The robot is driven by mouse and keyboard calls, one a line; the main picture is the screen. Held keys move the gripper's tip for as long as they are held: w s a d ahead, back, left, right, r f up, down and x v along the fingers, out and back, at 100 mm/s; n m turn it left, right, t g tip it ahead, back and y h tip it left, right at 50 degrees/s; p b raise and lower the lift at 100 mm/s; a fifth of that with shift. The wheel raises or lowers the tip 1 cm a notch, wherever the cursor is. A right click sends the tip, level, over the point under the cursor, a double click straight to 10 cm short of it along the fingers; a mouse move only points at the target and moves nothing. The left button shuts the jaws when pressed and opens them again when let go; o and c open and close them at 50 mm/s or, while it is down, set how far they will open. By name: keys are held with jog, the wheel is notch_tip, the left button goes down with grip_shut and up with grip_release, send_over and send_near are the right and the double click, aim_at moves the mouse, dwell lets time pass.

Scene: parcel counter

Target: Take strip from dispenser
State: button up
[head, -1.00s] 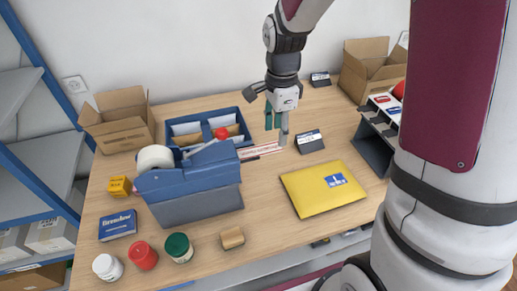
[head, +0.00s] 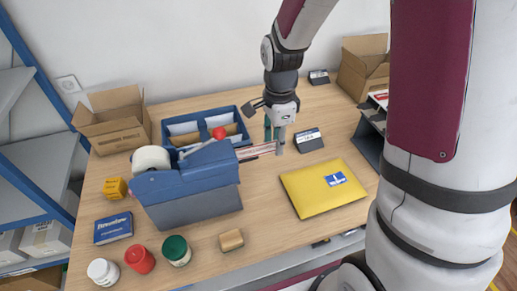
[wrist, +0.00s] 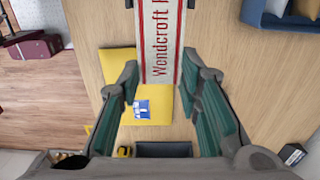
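The blue tape dispenser (head: 190,190) stands on the counter with a white roll (head: 151,159) at its left end. A white strip with red edges and red print (head: 258,151) sticks out of its right end. The strip (wrist: 160,40) also shows in the wrist view, its free end reaching between my fingers. My gripper (head: 275,145) is at the strip's free end, pointing down. In the wrist view my gripper (wrist: 160,72) is open, with one green-padded finger on each side of the strip and gaps between. Whether the fingertips are level with the strip is hard to tell.
A yellow envelope (head: 324,188) lies right of the dispenser, near a small dark sign (head: 308,140). A blue tray (head: 186,128) with envelopes stands behind the dispenser. Several jars, a blue box (head: 113,228) and a tan block (head: 231,240) are in front. Open cartons stand at both back corners.

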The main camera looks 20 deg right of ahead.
jog(key=shift+c, duration=0.2)
dwell(0.3)
jog(key=shift+d+r+p, duration=0.3)
jog(key=shift+r+p, duration=0.05)
jog(key=shift+r, duration=0.4)
jog(key=shift+d+r+p, duration=0.3)
jog(key=shift+r, duration=0.45)
notch_tip(320, 180, up, 9)
jog(key=a+p, duration=0.1)
jog(key=p, duration=0.1)
jog(key=shift+a, duration=0.15)
